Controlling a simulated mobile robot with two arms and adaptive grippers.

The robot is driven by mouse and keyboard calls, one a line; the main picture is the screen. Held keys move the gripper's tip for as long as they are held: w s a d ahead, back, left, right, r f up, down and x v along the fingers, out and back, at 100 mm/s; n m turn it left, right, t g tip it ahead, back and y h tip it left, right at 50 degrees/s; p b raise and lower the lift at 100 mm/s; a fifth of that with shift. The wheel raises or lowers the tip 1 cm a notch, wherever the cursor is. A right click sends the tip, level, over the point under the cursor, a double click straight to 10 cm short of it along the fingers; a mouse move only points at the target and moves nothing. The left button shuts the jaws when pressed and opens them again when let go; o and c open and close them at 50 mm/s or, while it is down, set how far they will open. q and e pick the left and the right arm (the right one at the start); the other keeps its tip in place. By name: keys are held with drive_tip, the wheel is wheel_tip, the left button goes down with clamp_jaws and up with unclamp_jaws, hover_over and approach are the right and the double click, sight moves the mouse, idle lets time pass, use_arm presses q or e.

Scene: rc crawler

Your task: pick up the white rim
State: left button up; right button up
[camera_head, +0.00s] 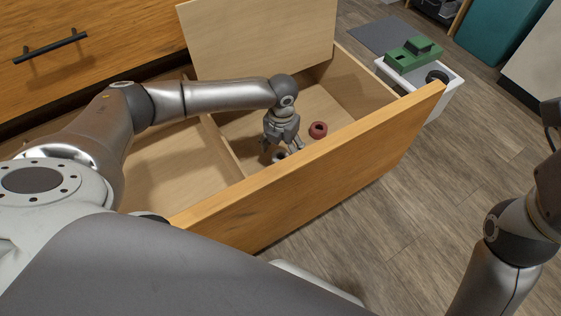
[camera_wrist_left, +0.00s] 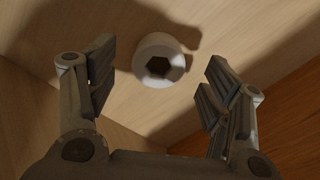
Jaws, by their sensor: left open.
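The white rim (camera_wrist_left: 176,69) is a short white ring with a dark, angular hole. It lies on the drawer's wooden floor, hole facing up. In the head view a small part of the white rim (camera_head: 279,158) shows below my left gripper (camera_head: 283,149), close to the drawer's front wall. In the left wrist view my left gripper (camera_wrist_left: 158,92) is open, its fingers apart to either side of the rim. The rim lies in line with the gap, and neither finger appears to touch it. My right arm is at the right edge; its gripper does not show.
The open wooden drawer (camera_head: 345,160) has high walls and a divider (camera_head: 222,150). A dark red ring (camera_head: 318,129) lies near the left gripper. A white bin (camera_head: 445,95) with a green part (camera_head: 413,54) and a black ring stands on the floor beyond the drawer.

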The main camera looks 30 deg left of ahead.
use_arm(q)
drive_tip(key=shift+f+b, duration=0.65)
drive_tip(key=shift+f, duration=0.75)
drive_tip(key=shift+c, duration=0.5)
drive_tip(key=c, duration=0.8)
